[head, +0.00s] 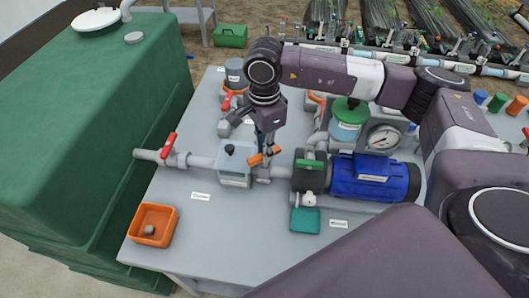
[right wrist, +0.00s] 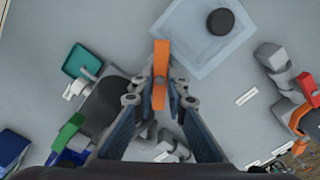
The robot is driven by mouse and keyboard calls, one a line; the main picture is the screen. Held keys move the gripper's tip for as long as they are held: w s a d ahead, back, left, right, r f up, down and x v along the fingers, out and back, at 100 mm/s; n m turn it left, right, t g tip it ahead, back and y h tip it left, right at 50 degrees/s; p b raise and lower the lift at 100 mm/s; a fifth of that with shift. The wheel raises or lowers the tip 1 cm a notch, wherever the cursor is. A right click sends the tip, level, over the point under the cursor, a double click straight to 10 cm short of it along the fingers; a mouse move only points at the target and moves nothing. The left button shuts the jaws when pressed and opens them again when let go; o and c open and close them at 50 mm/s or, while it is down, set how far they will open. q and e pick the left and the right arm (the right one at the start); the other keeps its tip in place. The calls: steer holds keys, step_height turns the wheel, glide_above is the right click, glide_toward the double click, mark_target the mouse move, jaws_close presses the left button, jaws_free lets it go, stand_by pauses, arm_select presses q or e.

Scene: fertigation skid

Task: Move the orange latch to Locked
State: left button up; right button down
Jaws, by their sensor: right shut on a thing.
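The orange latch (head: 255,159) is a small bar beside the clear box-shaped housing (head: 236,178) with a dark knob on its lid, on the grey pipe line. In the right wrist view the latch (right wrist: 160,72) stands upright in the picture, at the edge of the pale housing lid (right wrist: 190,40). My right gripper (head: 266,148) comes down from above. Its two fingers (right wrist: 160,97) are closed on both sides of the latch, whose ends stick out past them. I cannot read a Locked mark. My left gripper is out of view.
A blue pump (head: 375,178) with a gauge (head: 383,137) stands right of the latch. A red-handled valve (head: 169,147) is on the pipe at left. An orange bin (head: 153,225) sits front left. A large green tank (head: 90,130) stands at left. The front tabletop is mostly clear.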

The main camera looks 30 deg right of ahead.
steer(key=shift+m, duration=0.3)
steer(key=c, duration=1.9)
jaws_free()
steer(key=shift+c, duration=0.2)
step_height(320, 180, up, 12)
